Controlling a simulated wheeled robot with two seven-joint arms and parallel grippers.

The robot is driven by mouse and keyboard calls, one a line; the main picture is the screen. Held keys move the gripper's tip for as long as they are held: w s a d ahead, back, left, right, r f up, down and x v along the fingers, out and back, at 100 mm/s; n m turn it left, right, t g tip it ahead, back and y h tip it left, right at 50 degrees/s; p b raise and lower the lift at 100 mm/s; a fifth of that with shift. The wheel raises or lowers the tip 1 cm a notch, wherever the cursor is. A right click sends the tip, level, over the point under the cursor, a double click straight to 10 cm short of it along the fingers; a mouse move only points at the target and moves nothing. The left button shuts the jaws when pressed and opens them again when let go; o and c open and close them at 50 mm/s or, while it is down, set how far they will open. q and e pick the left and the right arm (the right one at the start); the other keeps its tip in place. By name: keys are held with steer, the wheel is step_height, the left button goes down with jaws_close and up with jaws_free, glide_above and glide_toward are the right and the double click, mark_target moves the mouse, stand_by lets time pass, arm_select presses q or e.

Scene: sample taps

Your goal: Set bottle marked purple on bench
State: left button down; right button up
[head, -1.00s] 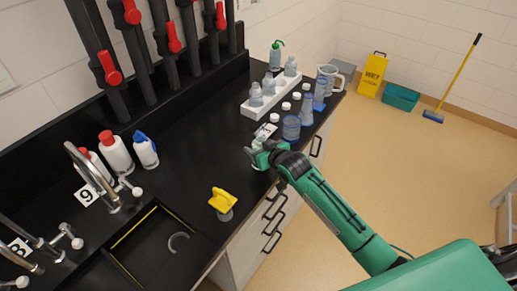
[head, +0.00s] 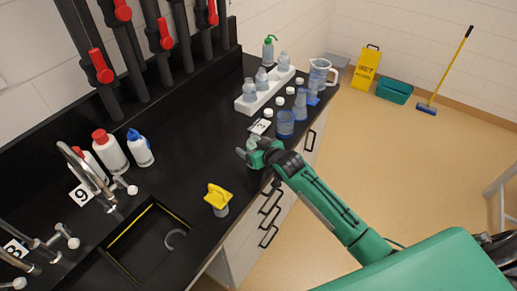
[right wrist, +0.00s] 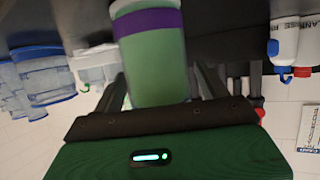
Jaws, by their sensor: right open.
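A greenish bottle with a purple band (right wrist: 148,22) stands between the fingers of my right gripper in the right wrist view. That view is upside down, and the bottle's base end is close to the dark bench top (right wrist: 220,40). My right gripper (head: 252,151) is open around the bottle, over the front part of the black bench (head: 185,165). In the head view the gripper mostly hides the bottle. My left gripper is out of view.
A white rack (head: 268,94) with clear bottles, loose white caps, blue-tinted containers (head: 286,122) and a jug (head: 320,74) stand farther along the bench. Bench between is clear.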

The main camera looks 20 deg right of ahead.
steer(key=shift+s+d+r, duration=0.1)
steer(key=shift+s, duration=0.2)
steer(key=b+v, duration=0.2)
steer(key=v, duration=0.9)
steer(key=shift+s+r, duration=0.15)
